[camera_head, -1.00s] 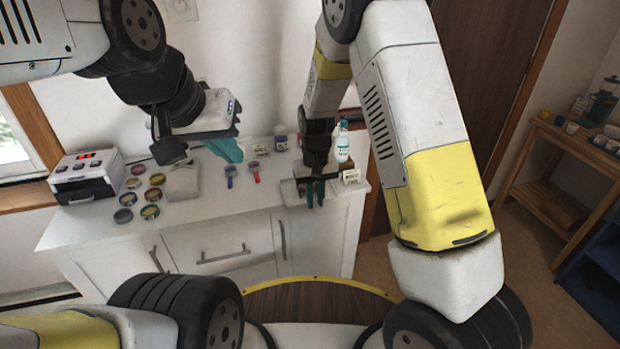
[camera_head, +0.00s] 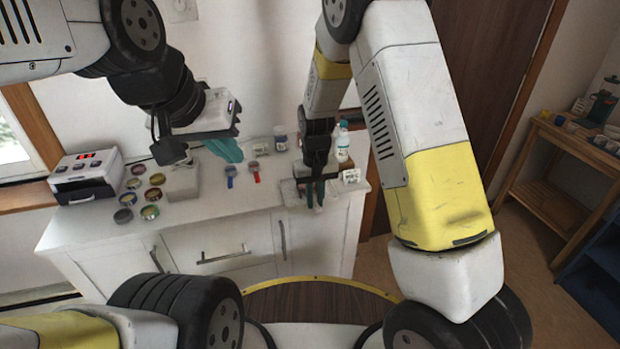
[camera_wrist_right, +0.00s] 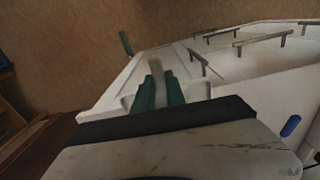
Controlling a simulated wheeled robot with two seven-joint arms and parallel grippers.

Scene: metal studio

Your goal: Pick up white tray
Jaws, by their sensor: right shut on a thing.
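A pale grey-white, flat thing that looks like the white tray (camera_head: 288,194) lies at the right end of the counter, partly hidden by my right gripper. My right gripper (camera_head: 315,196) points down at the counter's front right edge, beside it. In the right wrist view, the teal fingers (camera_wrist_right: 158,92) are close together with a narrow pale strip (camera_wrist_right: 157,70) between them, seemingly the tray's edge. Whether the tray is off the counter cannot be told. My left gripper (camera_head: 200,155) hangs over the counter's left part, its fingers apart and nothing seen between them.
The white counter (camera_head: 220,205) also holds several round tins (camera_head: 150,212), a toaster-like box (camera_head: 85,177), a grey cloth-like block (camera_head: 182,182), blue and red tools (camera_head: 255,175), and a white bottle (camera_head: 342,143) close behind my right gripper. A wooden shelf (camera_head: 560,140) stands at right.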

